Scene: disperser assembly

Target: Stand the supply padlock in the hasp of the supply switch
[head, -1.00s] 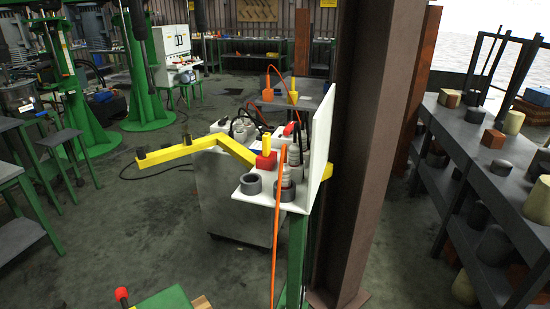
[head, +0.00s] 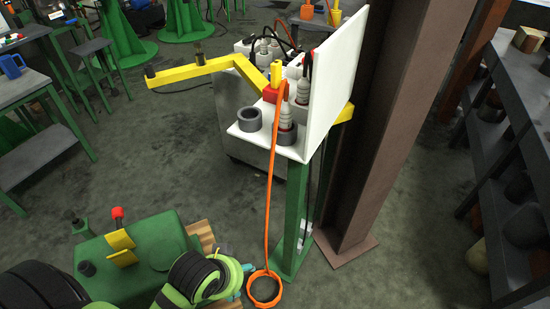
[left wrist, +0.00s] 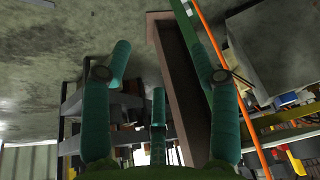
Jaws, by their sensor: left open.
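A white stand (head: 322,95) with an upright panel and small shelf is mounted on a green post. On the shelf is a red block (head: 271,95) with a yellow upright piece (head: 276,73), beside ribbed grey insulator-like posts (head: 286,115). I cannot tell which of these parts is the supply switch, its hasp or the supply padlock. My left gripper (head: 240,278) is low at the bottom of the head view, below the shelf and mostly hidden by my own arm. In the left wrist view its teal fingers (left wrist: 158,55) are spread and empty. My right gripper is not in view.
An orange cord (head: 268,200) hangs from the shelf to an orange ring (head: 265,289) close to my left gripper. A yellow arm (head: 195,72) juts left from the stand. A brown column (head: 425,120) stands behind it. A green box (head: 135,255) lies low at left.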

